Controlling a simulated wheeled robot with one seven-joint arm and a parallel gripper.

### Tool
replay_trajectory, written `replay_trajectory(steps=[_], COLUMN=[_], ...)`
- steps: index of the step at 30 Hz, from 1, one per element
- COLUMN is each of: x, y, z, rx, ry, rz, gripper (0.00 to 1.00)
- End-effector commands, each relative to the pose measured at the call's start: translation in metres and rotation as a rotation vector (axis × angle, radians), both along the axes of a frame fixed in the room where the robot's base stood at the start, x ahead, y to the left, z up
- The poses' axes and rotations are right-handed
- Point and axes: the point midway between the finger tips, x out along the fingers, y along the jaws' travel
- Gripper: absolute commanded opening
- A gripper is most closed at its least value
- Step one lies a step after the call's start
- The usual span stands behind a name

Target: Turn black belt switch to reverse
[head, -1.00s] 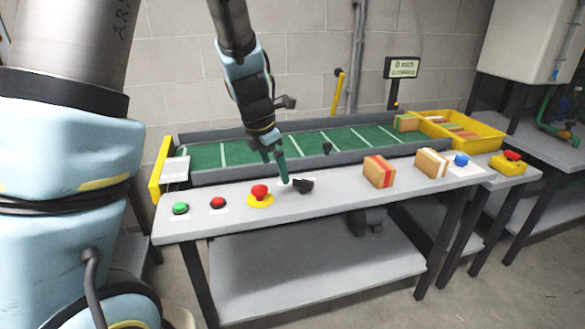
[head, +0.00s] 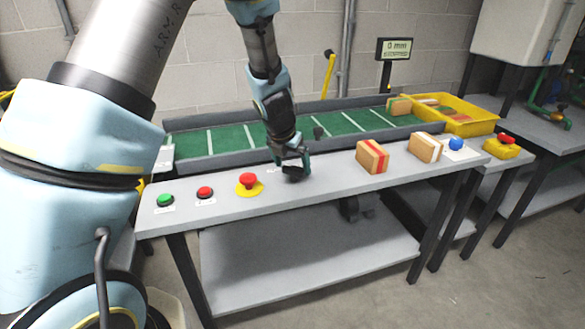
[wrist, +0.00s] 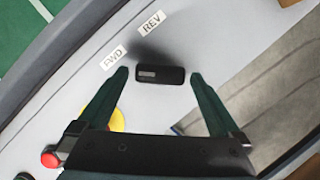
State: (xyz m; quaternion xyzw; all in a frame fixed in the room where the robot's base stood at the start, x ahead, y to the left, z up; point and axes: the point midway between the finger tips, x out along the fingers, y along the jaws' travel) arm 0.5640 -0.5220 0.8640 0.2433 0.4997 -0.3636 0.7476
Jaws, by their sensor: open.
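The black belt switch (wrist: 172,76) shows in the wrist view as a dark bar lying level across the picture, with a light mark on its left half. In the head view the switch (head: 293,175) is partly hidden by my gripper (head: 291,163). My gripper (wrist: 160,78) is open, with one green finger on each side of the switch and a small gap at both ends. A REV label (wrist: 152,22) and a label ending in WD (wrist: 114,57) lie above the switch in the wrist view. Which label the switch points to I cannot tell.
A yellow-based red button (head: 249,183), a red button (head: 205,192) and a green button (head: 165,200) stand left of the switch. A striped box (head: 372,157) stands to its right. The green belt (head: 230,138) runs behind, past a raised grey rail.

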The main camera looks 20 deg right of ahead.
Motion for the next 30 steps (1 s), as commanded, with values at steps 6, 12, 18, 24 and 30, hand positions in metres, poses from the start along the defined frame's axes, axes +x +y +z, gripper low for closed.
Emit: replay_trajectory(steps=[6,12,18,24,30], x=[0.0028,0.0026,0.0025,0.0025,0.0025], y=[-0.0036,-0.0038,-0.0037,-0.0036,-0.0036], z=[-0.0101,-0.0101,-0.0101,-0.01,-0.01], rx=[-0.001,-0.001,-0.001,0.0,0.0], ry=[0.0,0.0,0.0,0.0,0.0], rz=[0.0,-0.001,-0.001,-0.001,-0.001], gripper=[1.0,1.0,0.81,0.58,0.36])
